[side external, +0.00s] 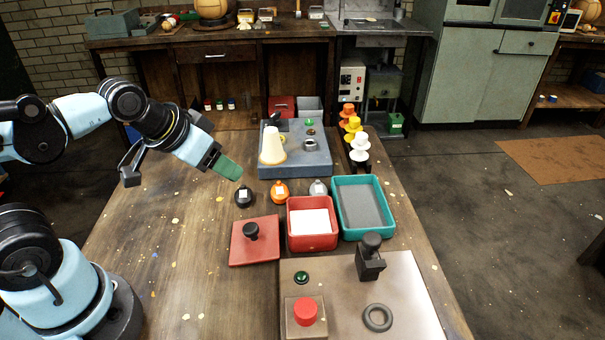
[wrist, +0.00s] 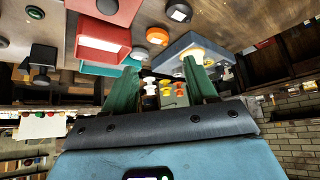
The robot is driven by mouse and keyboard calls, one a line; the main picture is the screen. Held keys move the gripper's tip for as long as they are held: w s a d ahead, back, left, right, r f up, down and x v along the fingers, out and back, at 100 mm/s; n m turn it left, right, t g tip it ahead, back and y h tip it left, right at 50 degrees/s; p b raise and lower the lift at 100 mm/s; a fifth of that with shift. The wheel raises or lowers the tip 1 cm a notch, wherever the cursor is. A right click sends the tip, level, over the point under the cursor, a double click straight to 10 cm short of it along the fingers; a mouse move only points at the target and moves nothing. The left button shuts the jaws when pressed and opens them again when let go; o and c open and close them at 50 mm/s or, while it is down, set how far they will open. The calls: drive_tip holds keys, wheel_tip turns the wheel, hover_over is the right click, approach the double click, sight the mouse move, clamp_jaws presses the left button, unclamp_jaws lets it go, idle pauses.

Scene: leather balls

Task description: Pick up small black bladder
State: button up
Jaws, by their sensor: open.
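The small black bladder (side external: 243,197) is round and dark with a white label. It sits on the wooden table, left of a similar orange bladder (side external: 279,192) and a grey one (side external: 318,189). In the wrist view the black bladder (wrist: 178,11) is at the top edge, beyond the fingertips. My gripper (side external: 229,169) has green fingers and hangs above the table, up and to the left of the black bladder, apart from it. In the wrist view the two fingers of my gripper (wrist: 160,66) are spread with nothing held between them.
A red tray (side external: 311,241) and a teal tray (side external: 391,207) stand to the right. A red lid (side external: 254,254) with a black knob lies in front of the black bladder. A grey-blue block (side external: 306,166) bearing a cream cone is behind. The table's left side is clear.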

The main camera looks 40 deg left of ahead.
idle(0.5)
drive_tip(key=o, duration=0.3)
drive_tip(key=n+g, duration=0.7)
drive_tip(key=n, duration=0.3)
approach(243, 190)
drive_tip(key=shift+w+f, duration=0.15)
drive_tip(key=shift+f, duration=4.4)
